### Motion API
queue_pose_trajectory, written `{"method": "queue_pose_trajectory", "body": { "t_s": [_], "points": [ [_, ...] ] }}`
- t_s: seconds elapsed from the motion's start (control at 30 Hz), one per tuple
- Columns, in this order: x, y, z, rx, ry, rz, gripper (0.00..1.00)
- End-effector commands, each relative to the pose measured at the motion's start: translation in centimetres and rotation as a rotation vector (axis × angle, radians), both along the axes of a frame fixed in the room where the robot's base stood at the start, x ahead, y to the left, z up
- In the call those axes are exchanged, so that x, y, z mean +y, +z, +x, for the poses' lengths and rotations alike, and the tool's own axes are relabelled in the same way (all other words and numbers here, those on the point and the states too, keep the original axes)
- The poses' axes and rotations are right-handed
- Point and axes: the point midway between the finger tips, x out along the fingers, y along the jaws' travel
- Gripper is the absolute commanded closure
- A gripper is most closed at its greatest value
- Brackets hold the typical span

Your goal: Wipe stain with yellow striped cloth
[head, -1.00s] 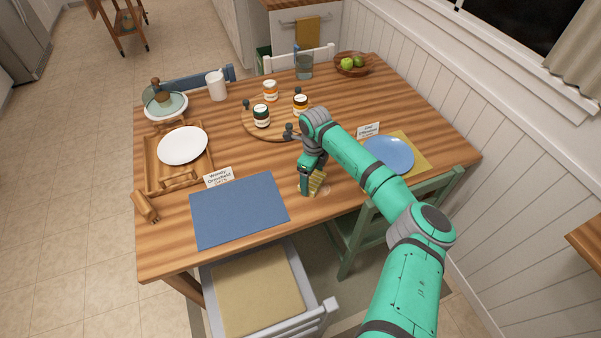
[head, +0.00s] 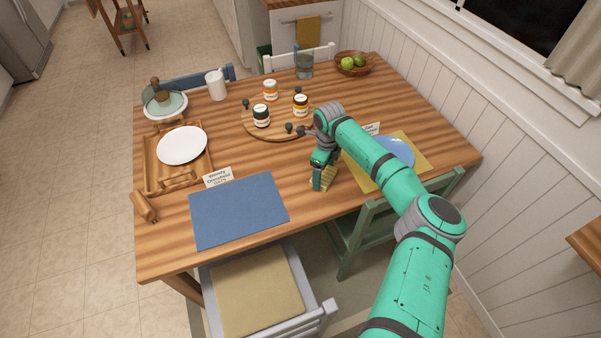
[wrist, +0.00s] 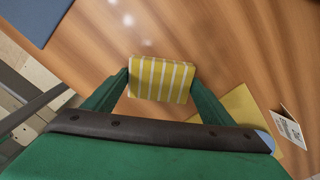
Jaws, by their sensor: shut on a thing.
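The yellow striped cloth (wrist: 160,80) is folded into a small pad with white stripes; it also shows in the head view (head: 328,178). My gripper (wrist: 159,84) is shut on it, one finger at each side. In the head view my gripper (head: 321,178) points down at the table, right of the blue placemat. The cloth is at or just above the wood; I cannot tell whether it touches. I cannot make out the stain for certain. Small pale spots show on the wood beyond the cloth in the wrist view, perhaps only glare.
The blue placemat (head: 238,210) lies left of my gripper. A yellow placemat (head: 364,172) with a blue plate (head: 399,150) is on the right, partly behind my arm. A round board (head: 280,129) with several jars stands beyond. A green chair (head: 350,235) is at the near edge.

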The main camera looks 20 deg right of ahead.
Motion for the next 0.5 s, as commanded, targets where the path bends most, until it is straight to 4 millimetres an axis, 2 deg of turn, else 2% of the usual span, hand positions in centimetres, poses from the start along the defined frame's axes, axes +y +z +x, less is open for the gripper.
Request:
{"method": "queue_pose_trajectory", "body": {
  "t_s": [0.23, 0.5],
  "points": [
    [1.9, 0.0, 0.0, 0.0, 0.003, 0.0, 0.4],
    [4.9, 0.0, 0.1, 0.001, 0.011, 0.001, 0.4]
  ]
}}
